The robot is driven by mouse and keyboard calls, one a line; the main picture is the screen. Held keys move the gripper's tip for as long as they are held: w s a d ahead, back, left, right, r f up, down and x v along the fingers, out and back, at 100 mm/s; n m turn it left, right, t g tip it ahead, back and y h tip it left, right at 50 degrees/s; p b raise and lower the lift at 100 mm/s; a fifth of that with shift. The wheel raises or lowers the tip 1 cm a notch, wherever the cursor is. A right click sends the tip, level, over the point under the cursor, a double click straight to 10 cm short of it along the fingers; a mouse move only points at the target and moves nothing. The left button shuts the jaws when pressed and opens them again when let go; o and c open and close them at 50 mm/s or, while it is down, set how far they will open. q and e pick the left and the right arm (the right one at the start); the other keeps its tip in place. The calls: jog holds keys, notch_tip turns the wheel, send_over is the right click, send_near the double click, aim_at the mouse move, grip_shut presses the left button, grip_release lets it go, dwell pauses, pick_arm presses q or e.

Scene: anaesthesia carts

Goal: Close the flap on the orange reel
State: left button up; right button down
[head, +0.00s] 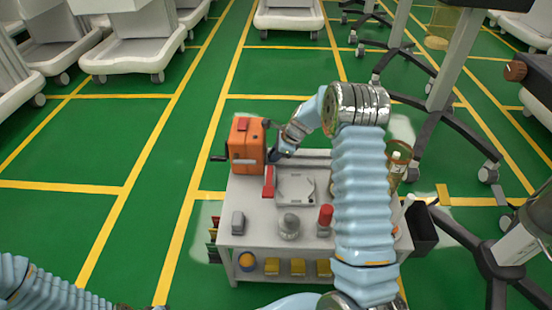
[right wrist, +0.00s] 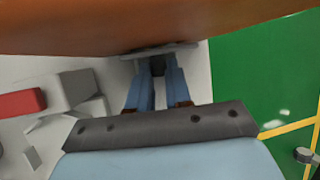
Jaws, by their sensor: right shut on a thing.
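The orange reel (head: 246,142) stands upright at the back left corner of the white cart, with a dark crank on its left side. My right gripper (head: 276,156) is low against the reel's right side. In the right wrist view, the orange reel (right wrist: 150,25) fills the top, with a thin grey flap (right wrist: 185,48) along its lower edge. There my right gripper (right wrist: 157,72) is shut on a small dark tab at this flap. How far the flap stands open is hidden. Part of my left arm shows at the lower left; its gripper is out of view.
The cart top (head: 262,225) holds a red block (head: 269,182), a grey tray (head: 296,189), a silver dome (head: 289,226) and a red-topped cylinder (head: 325,216). Yellow bins are on the shelf below.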

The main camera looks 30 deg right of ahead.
jog(key=c, duration=1.1)
grip_release()
jog(key=shift+o, duration=0.2)
